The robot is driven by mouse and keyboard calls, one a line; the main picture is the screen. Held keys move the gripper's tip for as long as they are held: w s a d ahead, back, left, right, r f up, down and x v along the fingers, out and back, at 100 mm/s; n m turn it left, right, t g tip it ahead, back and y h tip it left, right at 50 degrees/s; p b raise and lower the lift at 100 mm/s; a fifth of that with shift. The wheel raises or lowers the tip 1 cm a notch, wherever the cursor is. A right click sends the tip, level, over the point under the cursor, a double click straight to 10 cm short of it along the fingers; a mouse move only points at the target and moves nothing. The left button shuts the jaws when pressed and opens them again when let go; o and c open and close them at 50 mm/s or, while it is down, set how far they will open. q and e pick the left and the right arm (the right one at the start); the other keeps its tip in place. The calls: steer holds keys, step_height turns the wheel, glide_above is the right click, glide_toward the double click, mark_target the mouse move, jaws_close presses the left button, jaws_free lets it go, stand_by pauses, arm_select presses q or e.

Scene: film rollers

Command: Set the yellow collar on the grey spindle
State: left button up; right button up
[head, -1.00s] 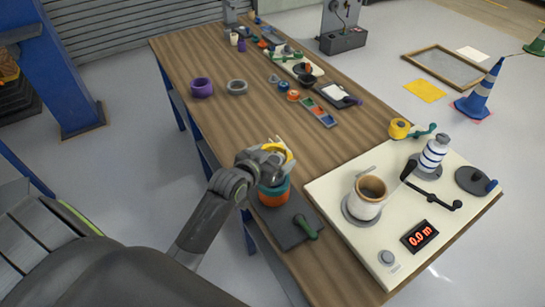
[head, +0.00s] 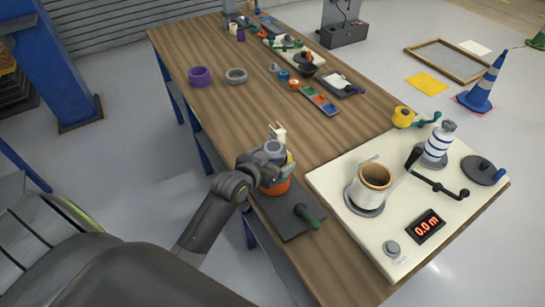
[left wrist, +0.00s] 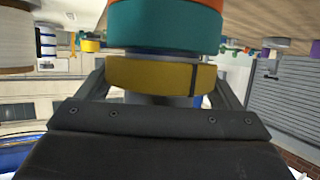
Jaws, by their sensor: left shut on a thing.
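The yellow collar (left wrist: 155,73) sits between the fingers of my left gripper (head: 270,155). The wrist view, which looks inverted, shows the fingers at both its sides. In the head view only a sliver of the collar (head: 290,157) shows. A grey cylinder, apparently the spindle (head: 274,147), shows at the collar's middle; its grey surface (left wrist: 160,99) also shows past the collar in the wrist view. The collar appears to be around it. A teal band (left wrist: 165,27) and an orange band (head: 275,187) lie under the collar. A narrow dark blue gap shows between collar and teal band. My right gripper is out of view.
A dark base plate (head: 283,222) with a green-handled crank (head: 306,215) lies at the table edge. A cream board (head: 330,190) with a tan-rimmed cup (head: 370,185), white-blue roller (head: 439,143) and display (head: 424,225) stands right. A purple ring (head: 200,77) and grey ring (head: 236,76) lie farther back.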

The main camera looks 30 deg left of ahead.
arm_select(q)
steer(key=shift+f, duration=0.2)
steer(key=o, duration=0.8)
steer(key=shift+s, duration=0.1)
steer(key=b+v, duration=0.1)
steer(key=v, duration=1.6)
steer(key=shift+s+r+b, duration=0.1)
steer(key=shift+r+b, duration=0.1)
steer(key=shift+b, duration=0.2)
